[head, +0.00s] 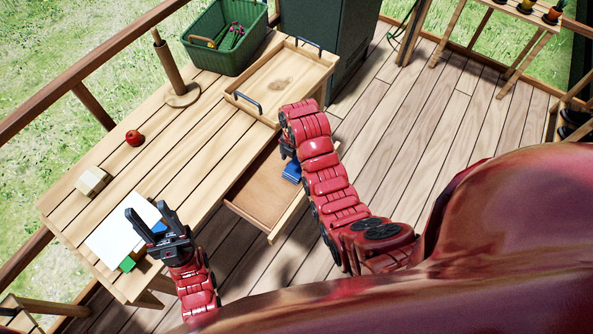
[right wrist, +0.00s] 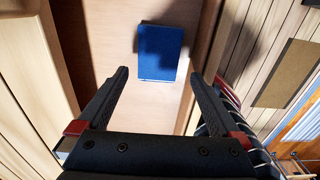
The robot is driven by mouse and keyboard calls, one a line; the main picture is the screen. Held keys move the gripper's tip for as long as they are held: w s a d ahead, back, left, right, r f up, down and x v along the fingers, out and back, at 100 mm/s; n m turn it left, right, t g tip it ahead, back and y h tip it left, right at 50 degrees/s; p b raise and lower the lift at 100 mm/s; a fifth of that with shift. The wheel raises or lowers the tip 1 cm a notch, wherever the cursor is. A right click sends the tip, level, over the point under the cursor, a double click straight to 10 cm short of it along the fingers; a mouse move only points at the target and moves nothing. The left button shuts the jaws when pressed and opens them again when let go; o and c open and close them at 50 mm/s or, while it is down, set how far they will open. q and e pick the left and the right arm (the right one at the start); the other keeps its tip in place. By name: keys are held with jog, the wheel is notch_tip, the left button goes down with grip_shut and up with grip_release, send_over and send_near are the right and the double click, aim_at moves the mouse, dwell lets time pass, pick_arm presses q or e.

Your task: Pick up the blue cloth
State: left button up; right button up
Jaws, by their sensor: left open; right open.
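The blue cloth (head: 292,171) lies folded in the open drawer (head: 262,190) of the wooden table, partly hidden by my right arm in the head view. In the right wrist view the cloth (right wrist: 161,50) is a flat blue rectangle on the drawer floor, ahead of and between the fingertips. My right gripper (right wrist: 158,74) is open and empty, pointing down into the drawer; whether it touches the cloth cannot be told. In the head view it is mostly hidden by its arm. My left gripper (head: 158,222) is open and empty near the table's front left end.
The table (head: 165,150) holds a wooden tray (head: 283,82), a paper-towel-like stand (head: 168,65), a red apple (head: 134,138), a wooden block (head: 93,182), a white sheet (head: 118,235) and a green block (head: 127,264). A green basket (head: 225,45) stands behind. Wooden floor is free on the right.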

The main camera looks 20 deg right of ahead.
aim_at(295, 170)
jog(key=f, duration=0.1)
jog(key=f+p, duration=0.1)
jog(key=f, duration=0.1)
jog(key=shift+a+f+p, duration=0.25)
jog(key=shift+f+p, duration=0.05)
jog(key=shift+p, duration=0.1)
jog(key=shift+f, duration=0.45)
jog(key=c, duration=1.3)
jog(key=shift+r, duration=0.15)
